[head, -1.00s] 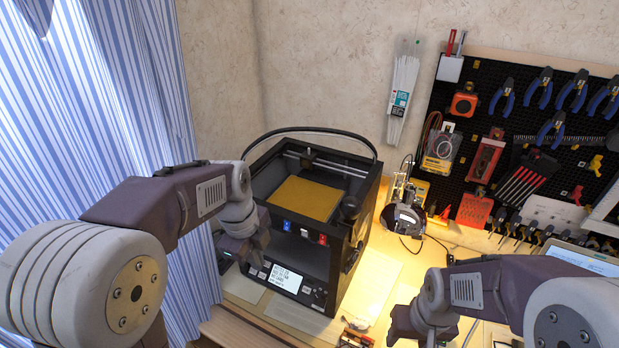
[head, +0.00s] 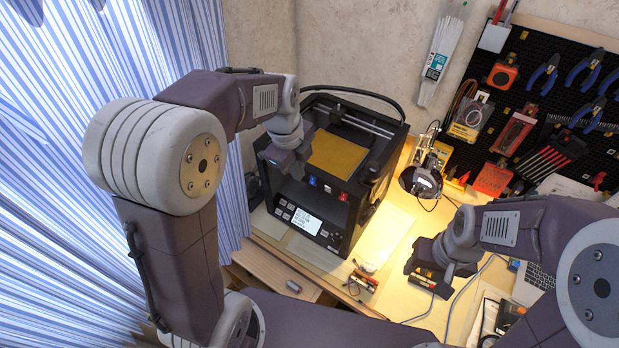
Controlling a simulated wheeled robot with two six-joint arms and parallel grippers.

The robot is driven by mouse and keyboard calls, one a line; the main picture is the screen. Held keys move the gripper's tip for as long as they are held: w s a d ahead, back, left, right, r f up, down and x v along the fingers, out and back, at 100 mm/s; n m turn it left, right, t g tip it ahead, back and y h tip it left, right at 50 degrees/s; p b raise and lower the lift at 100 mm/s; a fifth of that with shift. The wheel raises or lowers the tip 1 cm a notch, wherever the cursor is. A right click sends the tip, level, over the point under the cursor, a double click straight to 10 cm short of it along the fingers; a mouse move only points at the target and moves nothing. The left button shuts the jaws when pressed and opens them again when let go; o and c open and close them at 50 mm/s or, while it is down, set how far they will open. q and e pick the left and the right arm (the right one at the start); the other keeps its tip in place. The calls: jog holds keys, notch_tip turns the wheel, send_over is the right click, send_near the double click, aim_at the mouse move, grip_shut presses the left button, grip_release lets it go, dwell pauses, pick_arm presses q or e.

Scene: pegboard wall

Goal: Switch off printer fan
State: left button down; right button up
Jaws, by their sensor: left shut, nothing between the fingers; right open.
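A black box-shaped 3D printer (head: 368,213) with a yellow-brown bed (head: 338,152) stands on the desk. Its front has a lit text display (head: 306,221) with buttons beside it. Above the display sit a blue switch (head: 312,181) and a red switch (head: 343,196), with a pale one between them. I cannot read which is the fan's. My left gripper (head: 281,166) is shut and empty at the printer's upper front left, left of the blue switch. Whether it touches the printer is unclear. My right gripper (head: 427,272) is open over the desk, right of the printer.
A pegboard (head: 515,70) with pliers and other tools hangs on the right wall. A desk lamp (head: 421,182) stands right of the printer. A striped curtain (head: 60,200) hangs at left. Lit desk between printer and lamp is fairly clear.

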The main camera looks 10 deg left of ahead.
aim_at(313, 181)
pick_arm(q)
jog(key=w+d+f+p, duration=0.1)
jog(key=w+f+p, duration=0.2)
jog(key=f, duration=0.5)
jog(key=shift+w+d+f, duration=0.35)
jog(key=shift+w+f, duration=0.05)
jog(key=shift+w, duration=0.45)
